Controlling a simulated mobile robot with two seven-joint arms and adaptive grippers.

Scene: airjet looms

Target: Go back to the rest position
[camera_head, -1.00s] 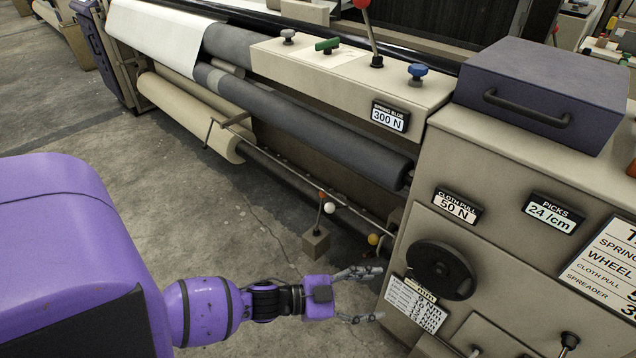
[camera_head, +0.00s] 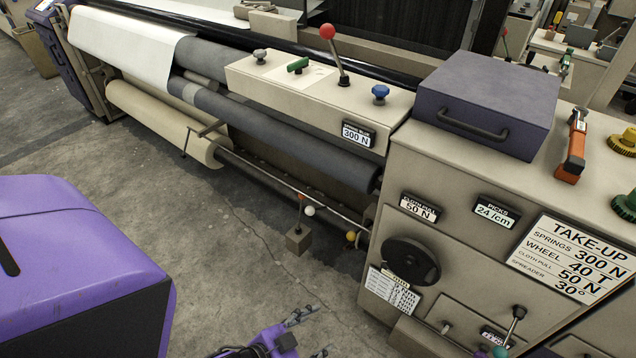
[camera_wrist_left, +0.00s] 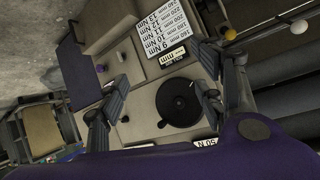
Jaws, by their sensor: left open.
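My left gripper (camera_head: 318,332) is low in the head view, near the bottom edge, with its fingers apart and nothing between them. In the left wrist view the open fingers (camera_wrist_left: 160,105) frame the front of the loom's control cabinet. The black handwheel (camera_head: 411,262) on that cabinet is to the right of the gripper in the head view. The handwheel also shows between the fingers in the left wrist view (camera_wrist_left: 179,102), apart from them. My right gripper is in neither view.
The loom cabinet (camera_head: 462,185) fills the right side, with a purple lidded box (camera_head: 490,95) and an orange-handled tool (camera_head: 574,145) on top. A small block with a lever (camera_head: 298,240) stands on the floor. Open concrete floor (camera_head: 190,240) lies left of the cabinet.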

